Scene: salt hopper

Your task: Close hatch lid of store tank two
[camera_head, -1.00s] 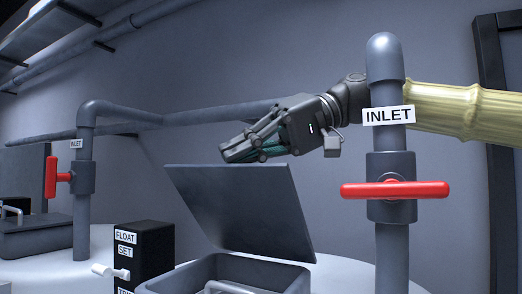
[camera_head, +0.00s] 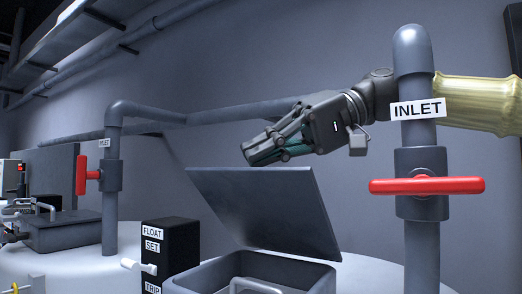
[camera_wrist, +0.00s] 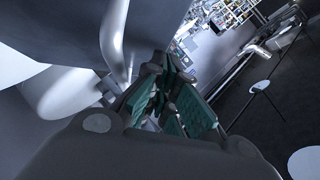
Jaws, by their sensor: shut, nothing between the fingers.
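A dark grey hatch lid (camera_head: 268,208) stands raised and tilted back above its square hatch opening (camera_head: 205,275) on the near white tank, in the head view. A metal handle (camera_head: 255,287) shows at the front of the opening. My gripper (camera_head: 252,154) is shut and empty, just above and behind the lid's upper edge. It looks close to that edge, but I cannot tell if it touches. The wrist view shows its fingers (camera_wrist: 172,98), with a dark panel at the upper left. No tank number is readable.
A grey inlet pipe with a red valve handle (camera_head: 427,185) stands right of the lid, in front of my arm. A black float box (camera_head: 170,250) stands left of the hatch. Farther left are another inlet pipe with a red handle (camera_head: 82,175) and another hatch (camera_head: 62,230).

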